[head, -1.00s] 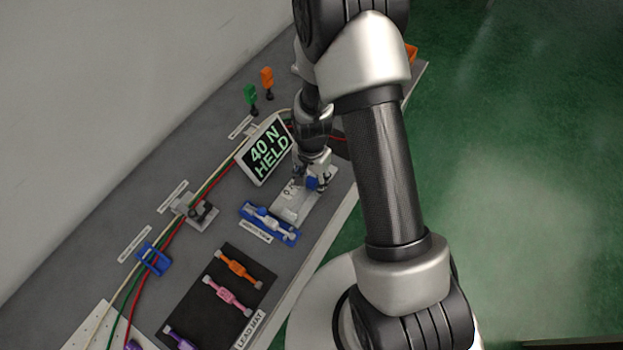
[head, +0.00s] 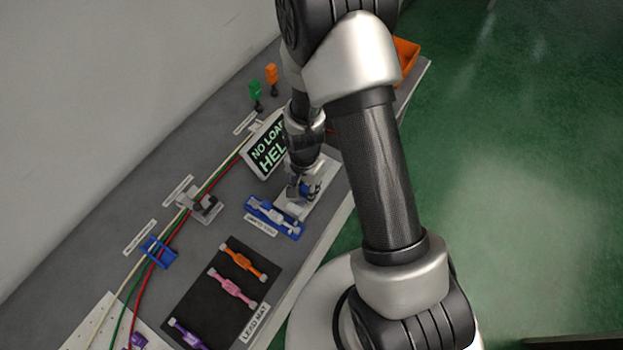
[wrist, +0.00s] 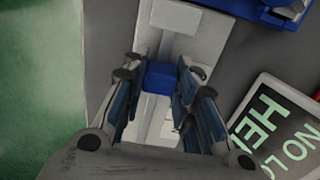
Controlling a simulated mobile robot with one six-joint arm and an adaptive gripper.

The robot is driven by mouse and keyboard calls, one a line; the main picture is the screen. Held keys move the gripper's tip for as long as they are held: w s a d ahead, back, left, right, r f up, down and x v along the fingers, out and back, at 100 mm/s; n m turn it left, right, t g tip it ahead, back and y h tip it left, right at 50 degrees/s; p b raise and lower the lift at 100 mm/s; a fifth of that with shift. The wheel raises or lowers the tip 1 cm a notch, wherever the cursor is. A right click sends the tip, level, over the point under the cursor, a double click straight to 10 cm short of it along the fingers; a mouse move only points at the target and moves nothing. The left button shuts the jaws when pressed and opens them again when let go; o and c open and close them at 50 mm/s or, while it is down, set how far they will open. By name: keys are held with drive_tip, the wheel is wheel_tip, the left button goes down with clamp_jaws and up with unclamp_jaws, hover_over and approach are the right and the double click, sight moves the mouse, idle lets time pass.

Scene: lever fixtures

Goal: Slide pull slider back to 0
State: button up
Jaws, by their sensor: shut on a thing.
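The pull slider's fixture is a pale plate (head: 325,187) near the table's front edge, partly hidden by my arm in the head view. The plate also shows in the wrist view (wrist: 188,22). Its blue slider block (wrist: 160,77) sits between my fingers in the wrist view. My gripper (wrist: 157,84) is shut on this block; in the head view my gripper (head: 304,192) is low over the plate. A display (head: 268,146) beside it reads "NO LOA…" and "HEL…", the rest hidden by my arm. No scale reading is legible.
A blue holder with a grey-ended lead (head: 273,217) lies close to the plate. A black lead mat (head: 225,300) holds orange, pink and purple leads. A grey clamp fixture (head: 203,206), cables and a blue bracket (head: 158,252) lie behind. An orange bin (head: 405,58) is at the far end.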

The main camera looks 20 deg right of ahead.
sight(305, 190)
drive_tip(key=shift+s+a, duration=0.2)
drive_tip(key=shift+w+d, duration=0.1)
drive_tip(key=shift+d, duration=0.05)
drive_tip(key=o, duration=0.9)
wheel_tip(305, 190, up, 12)
idle(0.6)
